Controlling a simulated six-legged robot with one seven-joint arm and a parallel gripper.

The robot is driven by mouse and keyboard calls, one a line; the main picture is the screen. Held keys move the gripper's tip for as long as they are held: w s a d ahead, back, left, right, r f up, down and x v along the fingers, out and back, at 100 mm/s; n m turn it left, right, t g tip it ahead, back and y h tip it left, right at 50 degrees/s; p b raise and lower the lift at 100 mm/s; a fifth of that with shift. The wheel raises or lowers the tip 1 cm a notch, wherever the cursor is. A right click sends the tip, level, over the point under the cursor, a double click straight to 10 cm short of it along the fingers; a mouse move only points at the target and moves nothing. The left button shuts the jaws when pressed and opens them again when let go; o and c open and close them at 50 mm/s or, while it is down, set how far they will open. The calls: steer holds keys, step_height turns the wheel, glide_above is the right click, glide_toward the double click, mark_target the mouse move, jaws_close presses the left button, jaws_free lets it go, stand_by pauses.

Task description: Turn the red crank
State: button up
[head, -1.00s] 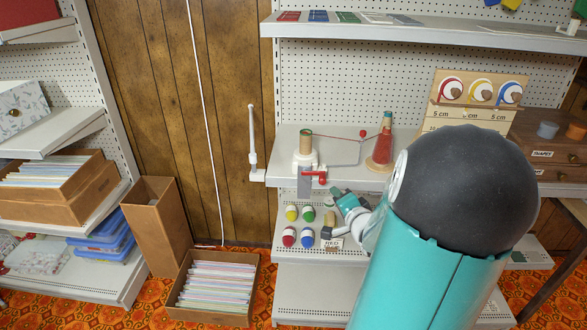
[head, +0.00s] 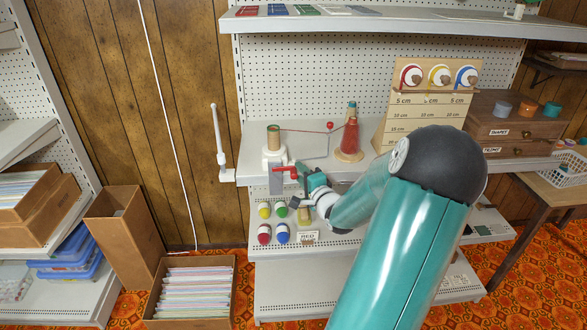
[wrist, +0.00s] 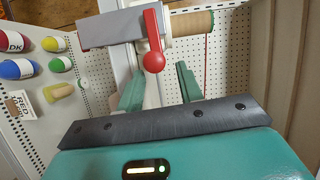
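The red crank (head: 284,171) is on the front of a small white winder (head: 274,158) at the left end of the shelf, under an upright tan spool (head: 273,136). In the wrist view its red arm (wrist: 153,35) ends in a round red knob. My gripper (head: 311,181) is just right of the crank in the head view. In the wrist view its two green fingers (wrist: 160,88) are apart with nothing between them. The knob appears just past the fingertips, roughly in line with the gap; contact does not show.
A red thread runs from the winder past a wire guide to a red cone (head: 350,140). Several colored spools (head: 265,233) sit below the shelf. A wooden thread rack (head: 405,112) stands to the right, and a white upright lever (head: 219,145) is at left.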

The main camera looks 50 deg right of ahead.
mark_target(294, 168)
steer(key=x, duration=0.4)
steer(key=shift+w+a, duration=0.1)
steer(key=shift+w, duration=0.25)
steer(key=shift+s, duration=0.1)
jaws_close()
